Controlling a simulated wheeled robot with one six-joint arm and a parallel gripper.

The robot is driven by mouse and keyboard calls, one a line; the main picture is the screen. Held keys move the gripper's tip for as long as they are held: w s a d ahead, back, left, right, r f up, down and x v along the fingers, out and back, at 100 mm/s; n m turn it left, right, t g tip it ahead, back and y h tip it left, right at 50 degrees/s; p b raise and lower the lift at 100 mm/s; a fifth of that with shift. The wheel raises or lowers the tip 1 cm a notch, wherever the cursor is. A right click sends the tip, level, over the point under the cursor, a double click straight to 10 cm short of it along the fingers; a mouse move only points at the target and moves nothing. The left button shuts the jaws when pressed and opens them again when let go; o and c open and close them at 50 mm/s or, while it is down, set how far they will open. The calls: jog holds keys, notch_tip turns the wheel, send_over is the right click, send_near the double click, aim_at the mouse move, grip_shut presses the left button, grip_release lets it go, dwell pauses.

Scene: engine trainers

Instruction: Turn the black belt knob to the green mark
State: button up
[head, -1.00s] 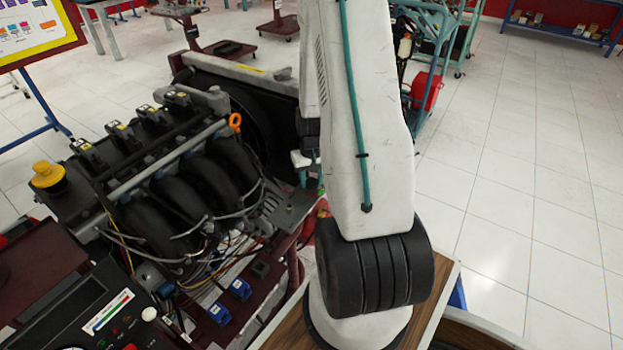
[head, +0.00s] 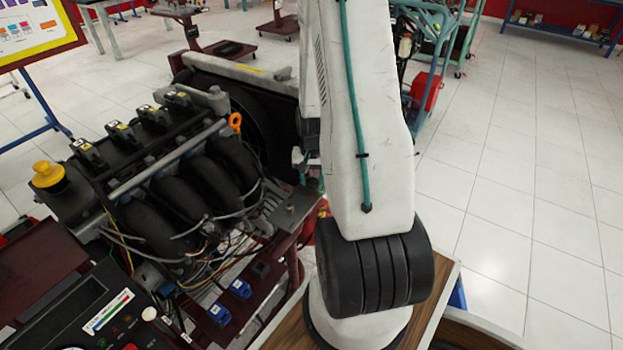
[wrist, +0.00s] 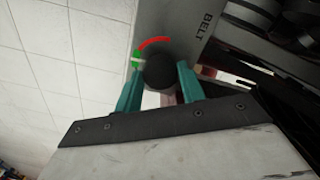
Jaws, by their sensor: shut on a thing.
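The black belt knob (wrist: 160,72) sits on a grey panel (wrist: 172,22) lettered BELT, in the wrist view. A red arc (wrist: 153,42) curves above it, and the green mark (wrist: 136,59) lies at its upper left. A small pale line shows at the green mark; I cannot tell whether it is the knob's pointer. My gripper (wrist: 158,77) has its two teal fingers on either side of the knob, shut on it. In the head view my arm hides the knob and most of the gripper.
The engine (head: 170,180), with hoses and loose wires, stands just left of my arm in the head view. A yellow cap (head: 48,175) and a dark control box (head: 100,315) are further left. The tiled floor (head: 520,200) on the right is clear.

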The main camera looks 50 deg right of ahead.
aim_at(312, 182)
jog(key=o, duration=1)
jog(key=shift+c, duration=0.2)
notch_tip(312, 182, up, 8)
jog(key=shift+f, duration=0.1)
jog(key=shift+s, duration=0.1)
